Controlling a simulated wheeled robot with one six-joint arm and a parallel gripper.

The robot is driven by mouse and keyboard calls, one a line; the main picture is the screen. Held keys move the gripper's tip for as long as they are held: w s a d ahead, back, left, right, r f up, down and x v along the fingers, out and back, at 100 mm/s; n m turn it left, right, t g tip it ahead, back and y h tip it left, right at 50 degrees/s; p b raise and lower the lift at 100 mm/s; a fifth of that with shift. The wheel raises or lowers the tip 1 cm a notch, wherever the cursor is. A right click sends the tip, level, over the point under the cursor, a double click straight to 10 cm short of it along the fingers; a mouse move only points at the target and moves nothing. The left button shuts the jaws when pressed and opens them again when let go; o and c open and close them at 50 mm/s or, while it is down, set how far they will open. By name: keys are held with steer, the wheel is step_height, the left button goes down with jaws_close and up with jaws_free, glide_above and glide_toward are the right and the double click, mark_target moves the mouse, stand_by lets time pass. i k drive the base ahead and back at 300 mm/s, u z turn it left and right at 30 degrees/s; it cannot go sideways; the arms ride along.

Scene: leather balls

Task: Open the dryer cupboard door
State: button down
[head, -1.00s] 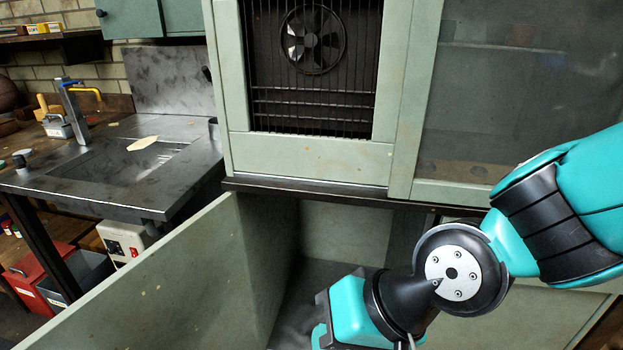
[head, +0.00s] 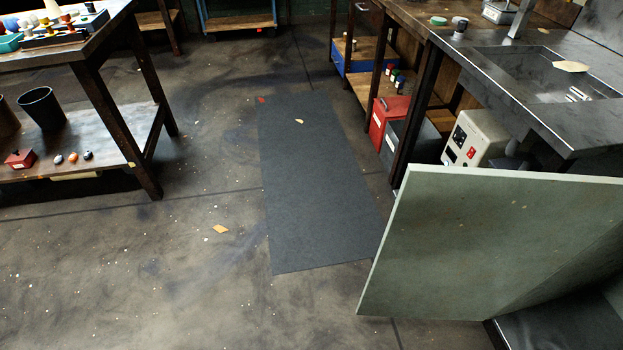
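A pale green cupboard door (head: 460,240) stands swung wide open at the lower right of the head view, jutting out over the floor. Part of the dark cupboard floor (head: 565,325) shows beside it at the bottom right corner. The rest of the cupboard is out of the picture. The door's handle does not show. My gripper and arm are not in view.
A sink bench (head: 520,85) stands behind the door, with a red bin (head: 388,122) and a white control box (head: 472,138) beneath. A dark mat (head: 315,185) lies on the floor. A wooden table (head: 105,115) stands left. Open floor lies between.

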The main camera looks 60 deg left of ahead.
mark_target(458, 243)
steer(key=u, duration=3.05)
steer(key=i, duration=1.1)
steer(key=z, duration=1.4)
